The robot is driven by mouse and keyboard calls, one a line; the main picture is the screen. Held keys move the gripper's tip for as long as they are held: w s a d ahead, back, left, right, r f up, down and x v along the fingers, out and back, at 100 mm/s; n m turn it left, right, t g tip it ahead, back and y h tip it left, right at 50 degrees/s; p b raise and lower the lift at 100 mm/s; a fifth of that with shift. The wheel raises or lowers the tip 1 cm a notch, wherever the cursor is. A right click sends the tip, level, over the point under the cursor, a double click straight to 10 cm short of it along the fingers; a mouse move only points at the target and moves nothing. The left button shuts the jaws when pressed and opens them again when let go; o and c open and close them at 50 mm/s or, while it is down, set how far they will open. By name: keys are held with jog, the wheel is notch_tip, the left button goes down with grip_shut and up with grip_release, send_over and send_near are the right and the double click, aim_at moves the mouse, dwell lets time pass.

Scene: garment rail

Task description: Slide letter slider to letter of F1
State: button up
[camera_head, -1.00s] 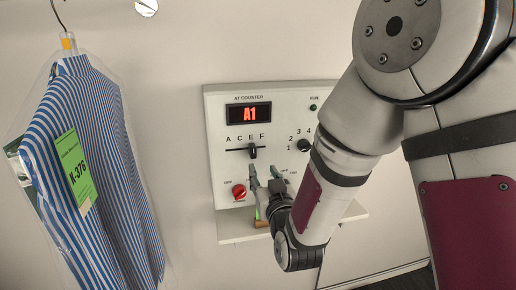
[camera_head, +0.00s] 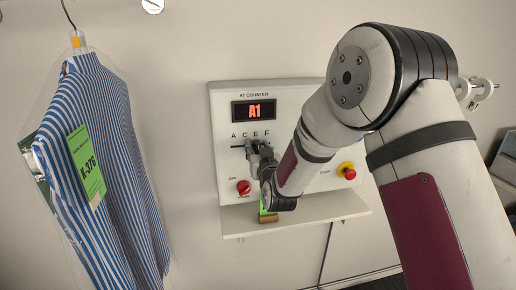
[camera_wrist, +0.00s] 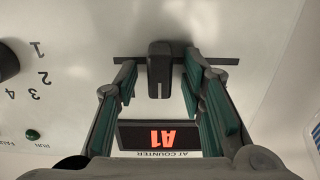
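The letter slider (camera_wrist: 160,66) is a dark knob on a dark slot in the white counter panel (camera_head: 222,112). In the upside-down wrist view it stands between the two fingers of my gripper (camera_wrist: 160,82), which is open with a visible gap on each side of the knob. In the head view, my gripper (camera_head: 258,150) is at the slot below the letters E and F and covers much of it. The knob appears near E, though its exact position is partly hidden. The red display (camera_head: 254,111) reads A1; it also shows inverted in the wrist view (camera_wrist: 160,137).
A number dial (camera_wrist: 6,62) is beside the slot, hidden by my arm in the head view. A bagged striped shirt (camera_head: 105,180) hangs left.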

grip_shut()
jog(key=d, duration=0.2)
jog(key=w+d, duration=0.1)
jog(key=d, duration=0.1)
jog(key=shift+w, duration=0.15)
grip_release()
dwell(0.3)
send_near(269, 142)
jog(key=v, duration=0.5)
jog(key=shift+r, duration=0.15)
